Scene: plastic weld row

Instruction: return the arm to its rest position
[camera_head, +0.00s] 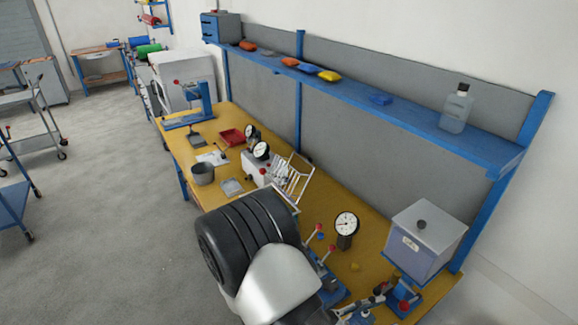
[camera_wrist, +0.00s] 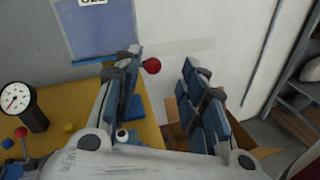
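My gripper (camera_wrist: 162,75) shows in the wrist view with its two blue-padded fingers apart and nothing between the pads. A red knob (camera_wrist: 152,66) shows beside the tip of the left finger; I cannot tell whether they touch. In the head view my arm reaches over the front of the yellow bench (camera_head: 375,235). The gripper is low at the bottom edge there, near a blue fixture with a red knob (camera_head: 403,304), and is partly cut off.
A grey-and-blue box (camera_head: 425,240) stands at the bench's right end. A dial gauge (camera_head: 346,224) and red-knobbed levers (camera_head: 319,228) stand close to my arm. A blue shelf (camera_head: 400,115) runs above the bench. Open floor (camera_head: 90,220) lies to the left. A cardboard box (camera_wrist: 175,125) shows beyond my fingers.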

